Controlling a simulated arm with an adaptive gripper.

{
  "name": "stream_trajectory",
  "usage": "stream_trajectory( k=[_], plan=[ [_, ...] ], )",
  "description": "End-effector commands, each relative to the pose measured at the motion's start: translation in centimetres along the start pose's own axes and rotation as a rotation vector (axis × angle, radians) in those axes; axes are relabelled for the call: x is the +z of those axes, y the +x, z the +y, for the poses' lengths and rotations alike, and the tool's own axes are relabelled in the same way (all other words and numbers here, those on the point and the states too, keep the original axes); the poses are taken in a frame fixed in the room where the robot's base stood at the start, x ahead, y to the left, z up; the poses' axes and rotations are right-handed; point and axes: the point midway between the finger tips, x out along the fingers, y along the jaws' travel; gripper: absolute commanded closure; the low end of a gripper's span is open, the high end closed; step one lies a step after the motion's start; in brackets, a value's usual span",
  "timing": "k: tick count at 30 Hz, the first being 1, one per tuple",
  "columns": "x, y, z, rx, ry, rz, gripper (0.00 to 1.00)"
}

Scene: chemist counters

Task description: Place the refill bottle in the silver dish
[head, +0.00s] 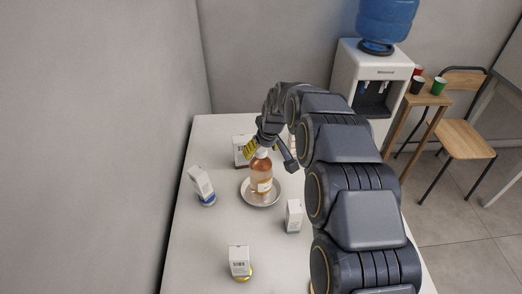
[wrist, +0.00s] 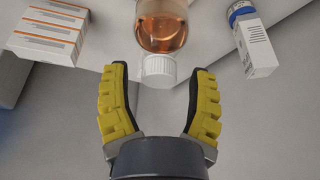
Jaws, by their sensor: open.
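The two fingers are spread, one on each side of the cap, with gaps on both sides. Nothing is held. I cannot make out the dish in the wrist view.
On the counter (head: 205,240), a white carton with a blue-based item (head: 202,184) stands left, a carton (head: 293,215) right, another (head: 239,262) in front, and one (head: 241,150) behind. A wall runs along the left. A water dispenser (head: 372,85) stands behind.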

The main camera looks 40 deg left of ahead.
Motion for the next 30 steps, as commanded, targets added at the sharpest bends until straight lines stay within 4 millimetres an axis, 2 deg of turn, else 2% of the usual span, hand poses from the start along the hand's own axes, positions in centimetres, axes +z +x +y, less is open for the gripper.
stream_trajectory(
  k=[9,13,18,26,30],
  plan=[
    [-0.2,-7.1,0.1,0.004,0.000,0.008,0.42],
    [-0.1,-9.2,0.1,0.003,0.001,0.007,0.42],
    [-0.1,-10.6,0.0,0.002,0.000,0.005,0.42],
    [0.0,-10.8,0.0,0.001,0.000,0.002,0.42],
    [1.4,-11.9,1.1,0.007,0.036,-0.014,0.42]
  ],
)
